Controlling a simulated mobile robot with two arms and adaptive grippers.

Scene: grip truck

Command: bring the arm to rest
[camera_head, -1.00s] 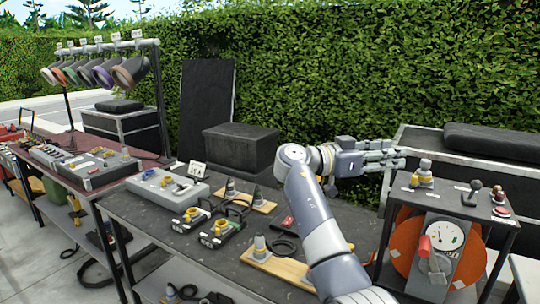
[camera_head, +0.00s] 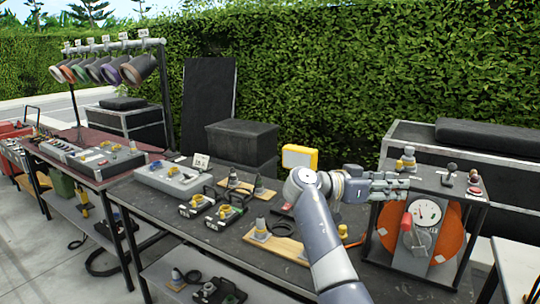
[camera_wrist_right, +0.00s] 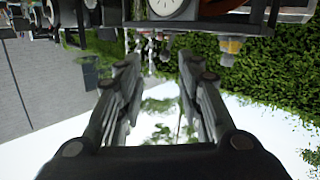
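My right arm (camera_head: 325,240) reaches up from the bottom of the head view, over the front table. Its gripper (camera_head: 400,189) points right, in front of the gauge stand's top as seen from the head. In the right wrist view the two dark fingers (camera_wrist_right: 160,72) are spread with a clear gap and nothing between them. That view is upside down, with sky low and the hedge above it. I cannot tell whether the gripper touches the stand. My left gripper is not in view.
The dark table (camera_head: 190,222) holds a grey control box (camera_head: 172,180) and several small devices. The stand with a round gauge (camera_head: 427,212) and orange disc is at right. A yellow-framed lamp (camera_head: 299,157) is behind my arm. Black cases (camera_head: 243,145) and a hedge stand behind.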

